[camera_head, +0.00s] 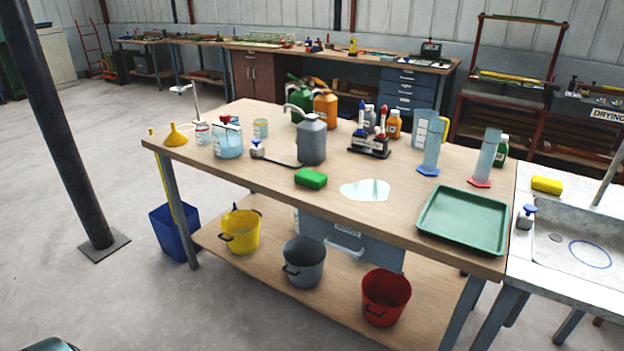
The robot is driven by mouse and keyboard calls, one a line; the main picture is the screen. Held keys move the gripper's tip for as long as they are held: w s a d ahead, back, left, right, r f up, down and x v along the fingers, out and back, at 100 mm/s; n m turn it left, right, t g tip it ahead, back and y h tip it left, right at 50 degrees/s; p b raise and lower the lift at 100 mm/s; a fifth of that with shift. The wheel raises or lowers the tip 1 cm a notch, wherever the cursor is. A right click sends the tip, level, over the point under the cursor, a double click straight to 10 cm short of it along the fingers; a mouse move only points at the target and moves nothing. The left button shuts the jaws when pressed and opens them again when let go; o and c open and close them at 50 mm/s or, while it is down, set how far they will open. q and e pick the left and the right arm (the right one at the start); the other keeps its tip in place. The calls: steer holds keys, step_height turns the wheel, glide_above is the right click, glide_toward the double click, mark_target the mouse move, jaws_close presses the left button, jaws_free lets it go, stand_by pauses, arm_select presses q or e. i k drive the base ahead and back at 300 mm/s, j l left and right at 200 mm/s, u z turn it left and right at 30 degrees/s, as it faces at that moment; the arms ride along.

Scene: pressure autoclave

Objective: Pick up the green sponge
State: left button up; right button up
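The green sponge (311,178) lies flat on the wooden top of the workbench (390,225), near its front edge and around the middle of its length. It is a small bright green block. A grey jug stands just behind it, and a pale puddle lies to its right, apart from it. Nothing covers the sponge. Neither of my grippers shows in the head view, so I cannot see whether they are open or shut.
Near the sponge are the grey jug (312,140) and the puddle (365,190). A green tray (463,220) lies at the right end. A yellow sponge (547,185) lies by the sink (580,245). A dark post (62,130) stands at left. Floor before the bench is open.

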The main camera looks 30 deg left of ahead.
mark_target(309, 178)
steer(key=i+j+z, duration=0.15)
steer(key=j+z, duration=0.2)
steer(key=j, duration=0.6)
steer(key=j+z, duration=0.35)
steer(key=j, duration=0.6)
steer(key=k+j+z, duration=0.1)
steer(key=j+z, duration=0.25)
steer(key=j, duration=0.6)
